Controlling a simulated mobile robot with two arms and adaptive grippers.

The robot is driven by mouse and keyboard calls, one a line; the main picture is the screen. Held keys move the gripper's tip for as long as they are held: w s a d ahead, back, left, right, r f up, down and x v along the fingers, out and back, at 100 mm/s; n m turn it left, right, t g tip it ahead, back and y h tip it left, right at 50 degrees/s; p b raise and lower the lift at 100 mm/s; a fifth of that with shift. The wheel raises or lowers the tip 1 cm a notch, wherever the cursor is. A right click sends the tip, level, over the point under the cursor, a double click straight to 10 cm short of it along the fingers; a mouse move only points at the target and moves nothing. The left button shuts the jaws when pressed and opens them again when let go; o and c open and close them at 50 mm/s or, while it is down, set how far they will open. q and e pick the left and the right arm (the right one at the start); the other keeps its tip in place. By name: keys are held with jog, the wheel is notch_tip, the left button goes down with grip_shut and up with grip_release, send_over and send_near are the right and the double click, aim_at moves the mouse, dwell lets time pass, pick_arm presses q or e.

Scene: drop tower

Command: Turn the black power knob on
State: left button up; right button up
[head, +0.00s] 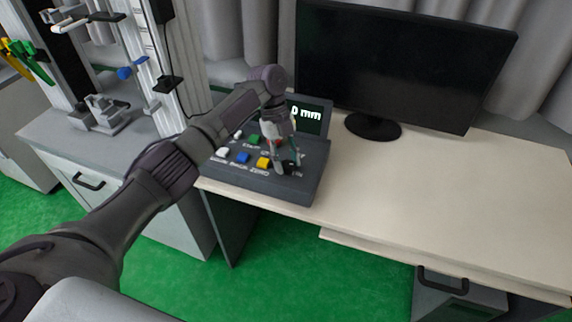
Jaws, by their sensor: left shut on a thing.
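The dark grey control box (311,187) stands on the left end of the pale desk. Its top has white, blue, green, yellow and red controls, and a small display reads "0 mm". The black power knob (291,168) is at the right front of the box's top, partly hidden by my gripper. My left gripper (285,168) reaches down from above, its fingers closed around the knob. Which way the knob points cannot be made out. My right gripper is not in view.
A large dark monitor (400,62) stands behind the box. The desk (450,190) is clear to the right. A drop tower rig (180,70) stands on a grey cabinet (150,150) at left. The floor is green.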

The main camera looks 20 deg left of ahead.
pick_arm(q)
jog(key=shift+w+m+b, duration=0.1)
jog(key=shift+m+b, duration=0.25)
jog(key=shift+m, duration=0.35)
jog(key=shift+y, duration=0.3)
jog(key=o, duration=1.1)
jog(key=shift+g, duration=0.3)
jog(key=v, duration=1.2)
jog(key=shift+d, duration=0.1)
